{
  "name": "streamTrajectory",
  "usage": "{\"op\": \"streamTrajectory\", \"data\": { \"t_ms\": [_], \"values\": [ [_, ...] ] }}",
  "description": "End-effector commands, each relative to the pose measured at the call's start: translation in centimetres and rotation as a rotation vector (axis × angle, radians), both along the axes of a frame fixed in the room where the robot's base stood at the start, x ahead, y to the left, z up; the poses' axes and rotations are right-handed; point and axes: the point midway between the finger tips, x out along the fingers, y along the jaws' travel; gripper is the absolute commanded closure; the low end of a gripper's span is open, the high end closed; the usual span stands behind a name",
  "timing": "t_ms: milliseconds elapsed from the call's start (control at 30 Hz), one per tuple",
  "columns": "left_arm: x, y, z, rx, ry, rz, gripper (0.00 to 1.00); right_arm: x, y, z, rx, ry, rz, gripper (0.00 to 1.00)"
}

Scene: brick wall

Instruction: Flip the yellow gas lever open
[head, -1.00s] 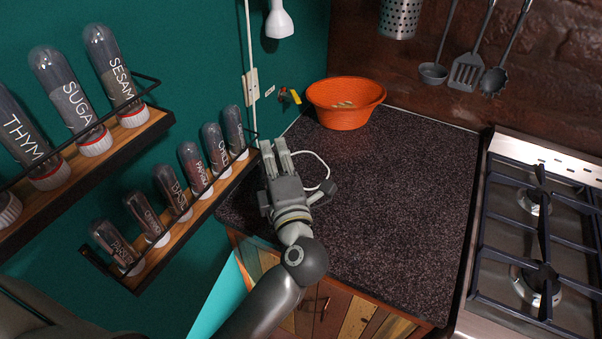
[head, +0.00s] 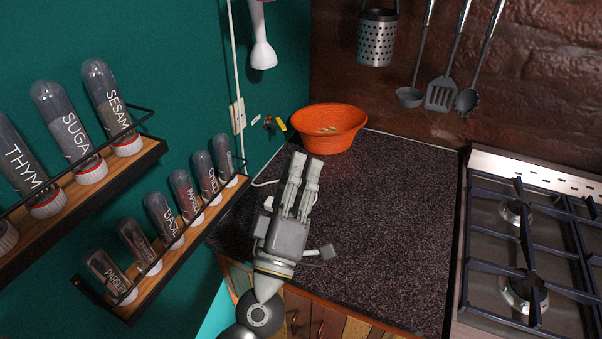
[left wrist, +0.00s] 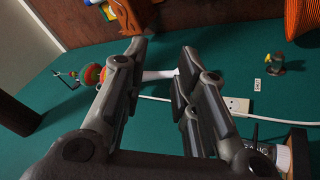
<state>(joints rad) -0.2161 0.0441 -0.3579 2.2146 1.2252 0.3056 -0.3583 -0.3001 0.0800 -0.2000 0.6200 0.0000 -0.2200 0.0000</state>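The yellow gas lever (head: 281,125) is on a small valve on the teal wall, left of the orange bowl. In the left wrist view the valve (left wrist: 271,63) is small and dark, at the right, beside a small white label. My left gripper (head: 306,160) is over the counter, below and right of the lever and apart from it. Its two fingers point toward the bowl. The left wrist view shows the fingers (left wrist: 163,58) spread with nothing held between them. My right gripper is in neither view.
The orange bowl (head: 329,130) stands at the back corner of the dark counter (head: 385,215). Spice racks (head: 190,238) line the wall at left. A white socket (head: 238,116) and cable are near the valve. The stove (head: 530,245) is at right. The counter's middle is clear.

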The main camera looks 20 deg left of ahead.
Motion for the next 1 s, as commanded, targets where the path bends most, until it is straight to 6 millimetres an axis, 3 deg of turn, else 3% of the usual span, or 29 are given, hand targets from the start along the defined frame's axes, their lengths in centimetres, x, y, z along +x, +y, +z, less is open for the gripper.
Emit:
{"op": "streamTrajectory", "data": {
  "t_ms": [300, 467, 533, 667, 800, 1000],
  "values": [
    [-0.1, -0.2, 0.0, 0.014, 0.000, -0.009, 0.73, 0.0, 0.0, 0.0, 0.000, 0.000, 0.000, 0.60],
    [0.6, 0.3, -0.1, -0.012, 0.009, 0.001, 0.91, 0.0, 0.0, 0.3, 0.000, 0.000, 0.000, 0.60],
    [1.9, 1.2, -0.5, -0.063, 0.028, 0.020, 1.00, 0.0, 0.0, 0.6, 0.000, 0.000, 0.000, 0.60],
    [5.8, 4.3, -2.2, -0.220, 0.102, 0.087, 1.00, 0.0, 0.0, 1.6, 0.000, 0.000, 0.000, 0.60],
    [9.9, 7.8, -5.2, -0.398, 0.215, 0.176, 1.00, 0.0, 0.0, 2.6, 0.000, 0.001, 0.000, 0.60],
    [13.1, 10.5, -8.8, -0.561, 0.348, 0.260, 1.00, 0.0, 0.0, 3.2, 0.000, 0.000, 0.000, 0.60]
  ]
}}
